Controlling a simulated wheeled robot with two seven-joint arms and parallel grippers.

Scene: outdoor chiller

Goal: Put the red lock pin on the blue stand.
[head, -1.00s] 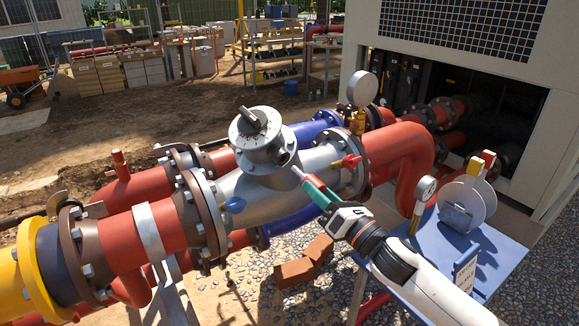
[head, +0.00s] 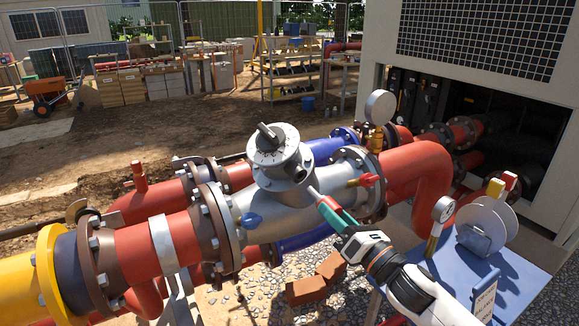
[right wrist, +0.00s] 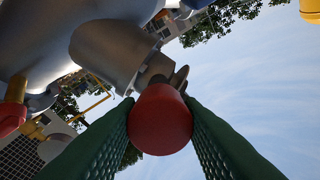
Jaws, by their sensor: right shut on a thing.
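The red lock pin's round red head (right wrist: 160,118) is between the green finger pads of my right gripper (head: 325,204) in the right wrist view. The gripper is shut on it. In the head view the fingers point up and left at the grey side boss of the silver valve (head: 272,172). A thin pale rod shows between boss and fingertips; I cannot tell whether its end is inside the boss. The blue stand (head: 440,268) is at the right, beyond and beside my right arm, with a flat blue top. My left gripper is not in view.
The blue stand carries a pressure gauge (head: 443,210), pale round discs (head: 483,228) with red and yellow pieces on top, and a small sign (head: 485,298). Red flanged pipes (head: 150,247) run beside the valve. Bricks (head: 312,285) lie on the gravel below.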

